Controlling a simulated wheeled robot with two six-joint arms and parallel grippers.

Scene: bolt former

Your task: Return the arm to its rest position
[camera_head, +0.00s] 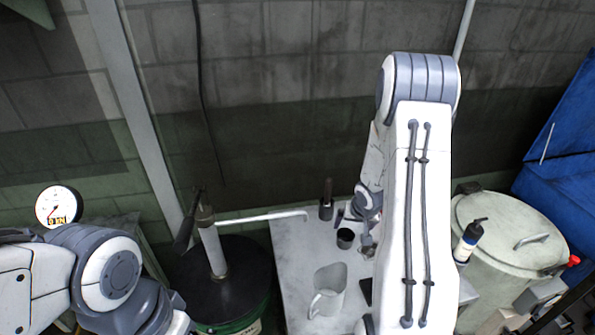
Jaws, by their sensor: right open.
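My right arm (405,190) rises from the bottom of the head view, bends at the top and reaches back down over the pale table (295,250). My right gripper (352,222) is open, small and partly hidden behind the arm, above the table's far part. It looks empty, close to a small dark cup (345,238). Whether it touches the cup cannot be told. My left arm (105,275) is folded at the bottom left, and its gripper is out of view.
A grey jug (328,292) stands on the table's near part. A dark holder with a brown handle (326,200) stands at its back. A drum with a pump (213,250) is left. A lidded pale bin (510,240) with a bottle (468,242) is right.

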